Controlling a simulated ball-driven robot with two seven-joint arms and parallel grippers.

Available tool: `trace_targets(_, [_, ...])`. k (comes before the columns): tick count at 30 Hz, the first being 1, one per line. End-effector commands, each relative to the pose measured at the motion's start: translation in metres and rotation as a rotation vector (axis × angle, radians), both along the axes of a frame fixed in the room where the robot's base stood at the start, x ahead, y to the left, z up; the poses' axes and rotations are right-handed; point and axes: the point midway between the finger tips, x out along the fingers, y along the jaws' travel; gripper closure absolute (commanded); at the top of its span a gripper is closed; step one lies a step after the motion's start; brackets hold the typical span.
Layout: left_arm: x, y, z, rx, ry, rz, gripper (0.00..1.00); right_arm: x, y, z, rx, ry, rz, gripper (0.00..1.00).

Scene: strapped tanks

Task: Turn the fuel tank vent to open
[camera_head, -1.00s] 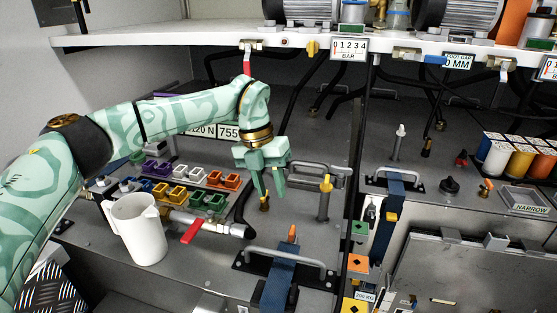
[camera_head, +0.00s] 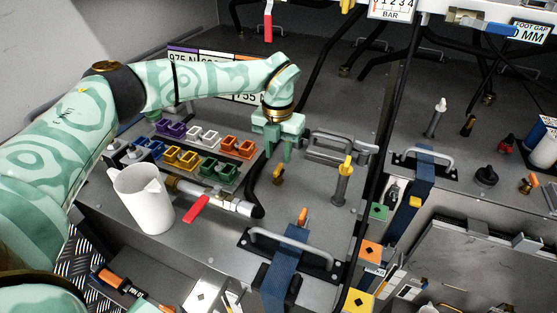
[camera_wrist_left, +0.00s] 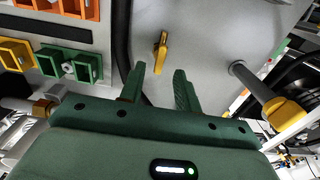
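A small yellow-brass valve (camera_head: 278,174) stands on the grey tank top; I cannot read a label naming it as the vent. In the left wrist view its yellow lever (camera_wrist_left: 160,52) lies just beyond the fingertips, roughly between their lines. My left gripper (camera_head: 279,154) is open and empty, with a clear gap between its two fingers (camera_wrist_left: 158,74). It appears apart from the valve. A taller post with a yellow cap (camera_head: 345,168) stands to the right of the valve, and its cap also shows in the left wrist view (camera_wrist_left: 285,112). My right gripper is out of view.
A rack of coloured blocks (camera_head: 220,170) lies left of the valve. A white jug (camera_head: 145,200) and a red-handled pipe valve (camera_head: 198,208) are nearer. A grey handle (camera_head: 340,142) stands behind the post, and a blue strap (camera_head: 285,265) crosses the tank in front.

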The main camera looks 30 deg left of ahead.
Motion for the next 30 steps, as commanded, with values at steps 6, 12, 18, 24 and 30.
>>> trace_targets(6, [0.000, 0.000, -0.033, 0.000, 0.000, -0.001, 0.67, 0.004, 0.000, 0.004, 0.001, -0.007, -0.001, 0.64])
trace_targets(12, [0.000, 0.000, -0.043, 0.000, -0.001, 0.000, 0.67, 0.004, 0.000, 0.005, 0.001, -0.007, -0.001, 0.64])
trace_targets(18, [0.000, 0.000, -0.043, 0.000, -0.001, 0.000, 0.67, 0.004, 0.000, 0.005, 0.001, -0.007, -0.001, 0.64])
trace_targets(24, [0.000, 0.000, -0.042, 0.000, -0.001, 0.000, 1.00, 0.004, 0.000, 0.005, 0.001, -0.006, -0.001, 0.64])
trace_targets(30, [0.000, 0.000, -0.042, 0.000, -0.001, 0.009, 1.00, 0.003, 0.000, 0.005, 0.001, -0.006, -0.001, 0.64])
